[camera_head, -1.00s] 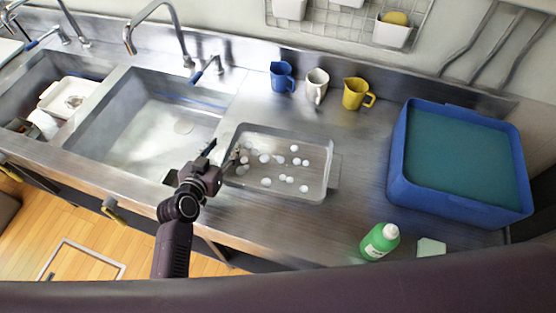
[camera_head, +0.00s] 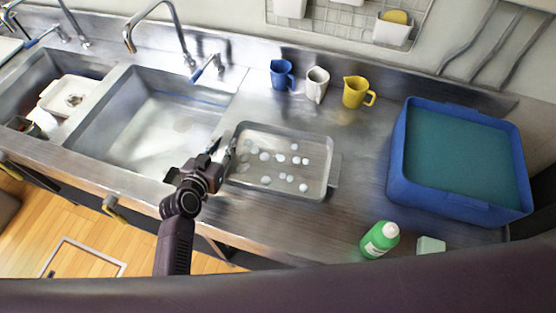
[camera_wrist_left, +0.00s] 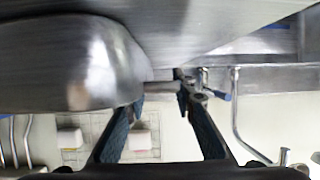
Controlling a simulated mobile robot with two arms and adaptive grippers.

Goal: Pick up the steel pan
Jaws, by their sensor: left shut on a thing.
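The steel pan (camera_head: 255,184) is a shallow rectangular tray on the steel counter, right of the large sink. Several small pale round pieces show inside it. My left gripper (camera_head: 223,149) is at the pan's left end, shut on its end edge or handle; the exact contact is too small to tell. In the left wrist view, the pan's shiny metal side (camera_wrist_left: 65,65) fills the upper left, and the two blue-tipped fingers (camera_wrist_left: 162,104) are by its end. I cannot tell whether the pan is clear of the counter. My right gripper is out of view.
A blue cup (camera_head: 282,75), a white cup (camera_head: 316,85) and a yellow jug (camera_head: 355,92) stand behind the pan. A large blue tub (camera_head: 457,197) is to its right, a green bottle (camera_head: 379,241) at front right. The sink (camera_head: 150,125) lies left.

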